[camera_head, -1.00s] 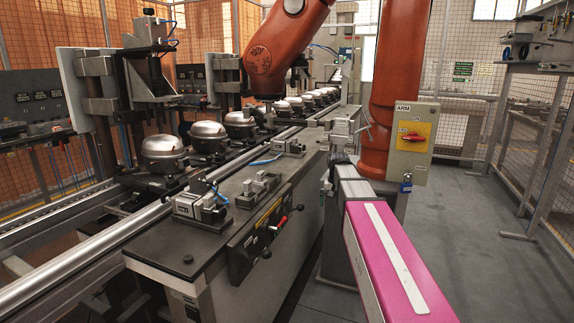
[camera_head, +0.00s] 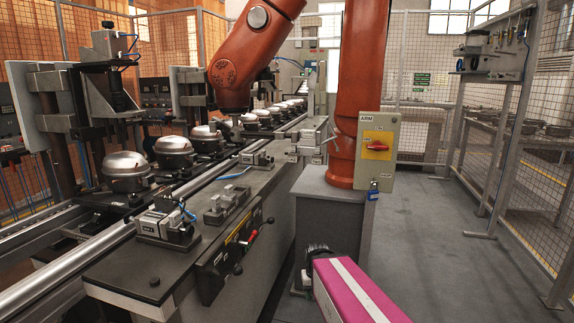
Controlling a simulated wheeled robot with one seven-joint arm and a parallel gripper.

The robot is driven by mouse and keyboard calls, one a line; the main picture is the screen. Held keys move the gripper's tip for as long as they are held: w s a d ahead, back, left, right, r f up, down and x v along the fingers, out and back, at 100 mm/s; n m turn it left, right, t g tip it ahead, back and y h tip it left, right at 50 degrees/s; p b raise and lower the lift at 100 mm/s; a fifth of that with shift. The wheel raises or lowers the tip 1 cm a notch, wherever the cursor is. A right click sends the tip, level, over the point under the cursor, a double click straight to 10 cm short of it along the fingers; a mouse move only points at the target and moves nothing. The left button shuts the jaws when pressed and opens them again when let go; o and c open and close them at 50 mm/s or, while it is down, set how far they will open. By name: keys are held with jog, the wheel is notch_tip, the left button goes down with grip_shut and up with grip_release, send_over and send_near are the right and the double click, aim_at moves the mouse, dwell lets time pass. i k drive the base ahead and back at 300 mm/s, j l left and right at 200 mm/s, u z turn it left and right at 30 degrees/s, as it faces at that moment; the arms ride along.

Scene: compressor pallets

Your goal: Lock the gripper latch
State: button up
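A grey metal clamp-like device (camera_head: 308,142) with a small side lever stands at the far right end of the bench, in front of the orange robot's base. It may be the gripper with the latch; its latch position is too small to tell. My pink arm link (camera_head: 360,292) with a white stripe enters at the bottom right. A dark ribbed part shows at its far end, low in front of the grey pedestal (camera_head: 335,215) and well below the clamp-like device. I cannot make out my gripper's fingers.
The dark bench (camera_head: 150,268) carries small fixtures and a front panel with a red-knobbed lever (camera_head: 252,237). Silver compressors (camera_head: 125,172) line the conveyor behind. An orange robot arm (camera_head: 240,62) hangs over them. A control box (camera_head: 378,150) has a red switch. Open floor lies right, before a mesh fence.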

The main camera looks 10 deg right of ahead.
aim_at(335, 135)
jog(key=l+z, duration=0.15)
jog(key=z, duration=0.3)
jog(key=i+l+z, duration=0.1)
jog(key=z, duration=0.3)
jog(key=i+z, duration=0.1)
jog(key=z, duration=0.35)
jog(key=i+l+z, duration=0.15)
jog(key=z, duration=0.25)
jog(key=i+z, duration=0.4)
jog(key=i+l+u, duration=0.25)
jog(key=i+u, duration=0.25)
jog(key=u, duration=0.4)
jog(key=l+u, duration=0.15)
jog(key=u, duration=0.35)
jog(key=l+u, duration=0.1)
jog(key=u, duration=0.4)
jog(key=i+l+u, duration=0.1)
jog(key=u, duration=0.4)
jog(key=l+u, duration=0.2)
jog(key=u, duration=0.25)
